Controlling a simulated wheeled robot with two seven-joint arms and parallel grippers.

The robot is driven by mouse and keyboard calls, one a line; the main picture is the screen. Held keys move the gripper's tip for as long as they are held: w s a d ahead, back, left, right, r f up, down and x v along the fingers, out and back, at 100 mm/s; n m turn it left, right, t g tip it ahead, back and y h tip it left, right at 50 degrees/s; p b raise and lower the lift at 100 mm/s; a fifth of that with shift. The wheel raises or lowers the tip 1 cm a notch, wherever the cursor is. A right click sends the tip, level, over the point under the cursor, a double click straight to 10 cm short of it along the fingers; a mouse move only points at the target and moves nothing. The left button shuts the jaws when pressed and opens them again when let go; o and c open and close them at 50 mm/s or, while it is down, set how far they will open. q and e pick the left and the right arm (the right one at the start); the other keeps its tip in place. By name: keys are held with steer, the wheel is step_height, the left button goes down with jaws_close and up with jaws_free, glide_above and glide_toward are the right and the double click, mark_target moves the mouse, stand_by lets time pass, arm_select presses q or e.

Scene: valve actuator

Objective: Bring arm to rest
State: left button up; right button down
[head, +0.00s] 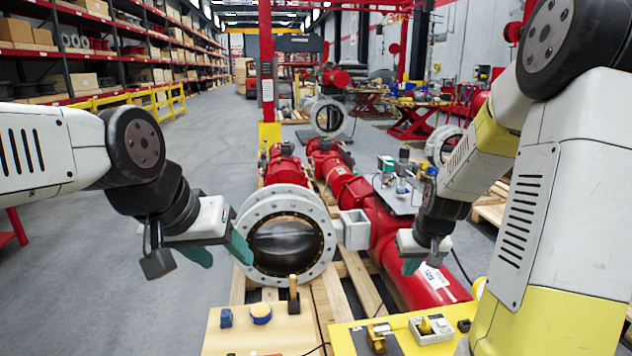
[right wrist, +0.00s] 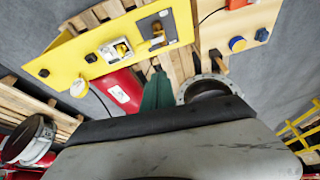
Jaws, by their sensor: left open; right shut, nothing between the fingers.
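My left arm reaches in from the left in the head view. Its gripper (head: 220,252) is open, with teal fingers spread apart and nothing between them, in front of and left of the round flanged valve (head: 248,266). My right arm comes down from the upper right. Its gripper (head: 411,266) points down, beside the red actuator cylinder (head: 438,284). In the right wrist view the teal fingers (right wrist: 157,92) are together and empty, between the red cylinder (right wrist: 117,90) and the valve flange (right wrist: 187,90). Part of the right gripper is hidden by its own wrist in the head view.
A yellow board (head: 340,338) with fittings and a wooden board (head: 232,338) with a blue round piece lie at the front. The valve rests on a wooden pallet (head: 330,302). Shelves (head: 110,60) line the left, with open grey floor (head: 205,130) before them.

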steer(key=s+a+r+t, duration=0.1)
steer(key=s+a+r, duration=0.3)
steer(key=s+r, duration=0.4)
steer(key=s+a+r+y, duration=0.1)
steer(key=s+a+r, duration=0.4)
steer(key=s+r, duration=0.4)
steer(key=shift+s+r+t+y, duration=0.3)
steer(key=shift+s+t, duration=0.1)
steer(key=shift+s, duration=0.75)
steer(key=shift+a, duration=0.1)
